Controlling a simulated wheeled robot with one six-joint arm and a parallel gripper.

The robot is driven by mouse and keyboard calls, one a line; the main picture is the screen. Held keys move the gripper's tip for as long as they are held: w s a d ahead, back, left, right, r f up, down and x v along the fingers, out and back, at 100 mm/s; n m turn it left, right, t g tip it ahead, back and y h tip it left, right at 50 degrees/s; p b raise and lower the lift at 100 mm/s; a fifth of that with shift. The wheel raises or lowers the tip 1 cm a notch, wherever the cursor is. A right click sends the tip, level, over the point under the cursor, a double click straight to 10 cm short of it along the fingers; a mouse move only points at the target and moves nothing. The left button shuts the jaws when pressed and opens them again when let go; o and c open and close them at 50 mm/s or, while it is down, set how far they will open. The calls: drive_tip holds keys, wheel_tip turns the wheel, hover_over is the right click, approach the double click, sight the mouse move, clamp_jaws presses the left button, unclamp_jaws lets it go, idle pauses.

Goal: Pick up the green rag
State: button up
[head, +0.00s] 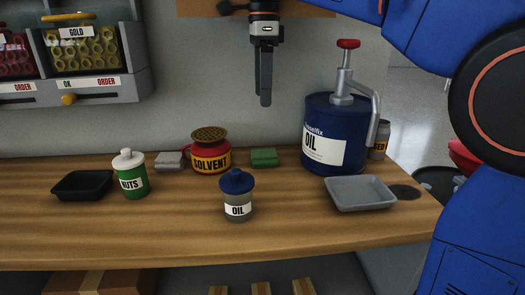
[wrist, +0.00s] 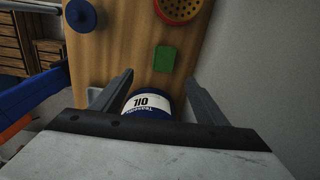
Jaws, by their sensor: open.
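The green rag (head: 264,157) is a small folded block lying on the wooden bench, between the red solvent pot (head: 210,156) and the large blue oil can (head: 333,122). It also shows in the wrist view as a flat green patch (wrist: 165,60), beyond the fingertips. My gripper (head: 265,102) hangs above the back of the bench, over the rag and well clear of it. In the wrist view my gripper (wrist: 156,82) has its two fingers wide apart with nothing held between them.
A small oil bottle (head: 238,200) stands in front of the rag. A grey rag (head: 169,161), a green nuts bottle (head: 131,178) and a black tray (head: 83,186) are to the left. A grey tray (head: 360,192) is at right. The wall is close behind.

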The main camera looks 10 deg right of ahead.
hover_over(260, 154)
drive_tip(key=f, duration=1.2)
drive_tip(key=shift+d, duration=0.3)
drive_tip(key=shift+w+a+f, duration=0.1)
drive_tip(key=shift+a+f, duration=0.05)
drive_tip(key=shift+f, duration=1.2)
drive_tip(key=shift+w+a+f, duration=0.1)
drive_tip(key=shift+a+f, duration=0.05)
drive_tip(key=shift+f, duration=1.2)
drive_tip(key=shift+c, duration=0.7)
drive_tip(key=c, duration=1)
